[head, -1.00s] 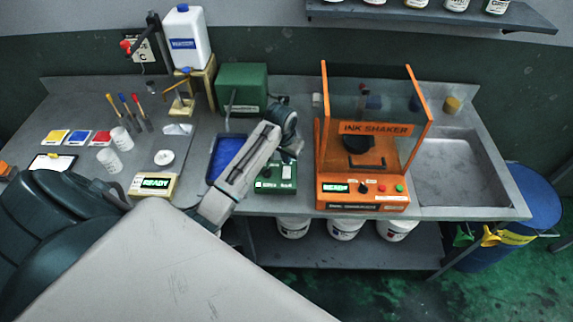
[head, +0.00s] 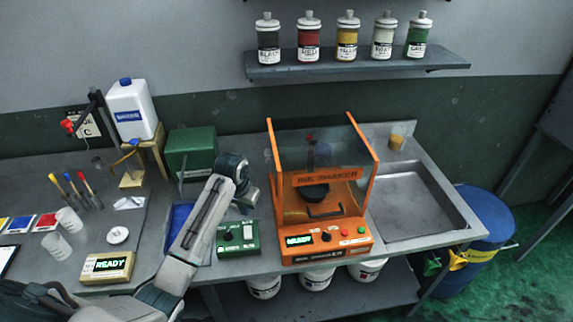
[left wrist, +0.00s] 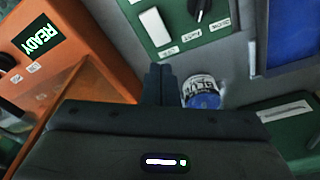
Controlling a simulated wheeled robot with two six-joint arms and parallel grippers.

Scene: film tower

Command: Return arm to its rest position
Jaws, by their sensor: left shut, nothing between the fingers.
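My left arm comes in from the lower left of the head view and bends over the bench. My left gripper (head: 247,197) hangs above the bench between the green box and the orange ink shaker (head: 324,254), behind the green control box (head: 238,239). In the left wrist view the fingers (left wrist: 160,84) are together and empty. A small jar with a blue top (left wrist: 203,97) stands just beside the fingertips there; I cannot tell if they touch. My right gripper is out of view.
The shaker's clear and orange guard (head: 364,150) rises close to the right of the arm. The green box (head: 190,153) and blue tray (head: 181,217) lie left of it. The sink (head: 418,201) is empty.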

